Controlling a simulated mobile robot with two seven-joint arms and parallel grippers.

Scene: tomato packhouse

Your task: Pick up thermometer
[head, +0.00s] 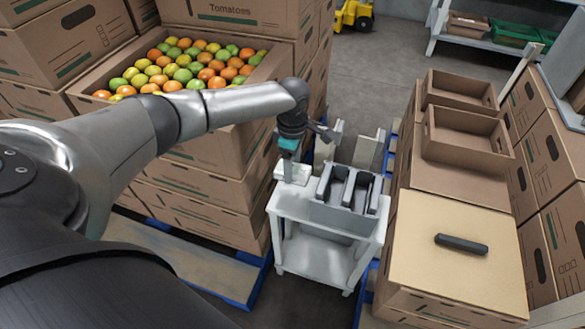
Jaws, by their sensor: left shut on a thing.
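My left arm reaches in from the left and its gripper (289,150) points down over the left end of a small white cart (328,222). The gripper is shut on a small teal and grey thing, which I take to be the thermometer (288,144). Its outline is small and partly hidden by the gripper. Its lower end is close above a small white box or block (300,172) on the cart top; I cannot tell whether they touch. My right gripper is not in view.
A grey two-slot holder (345,190) stands on the cart beside the gripper. Stacked tomato cartons (225,148) rise close on the left. On the right, a carton top (450,280) carries a dark bar (461,243). Open cardboard trays (465,140) stand behind it. Clear floor lies beyond.

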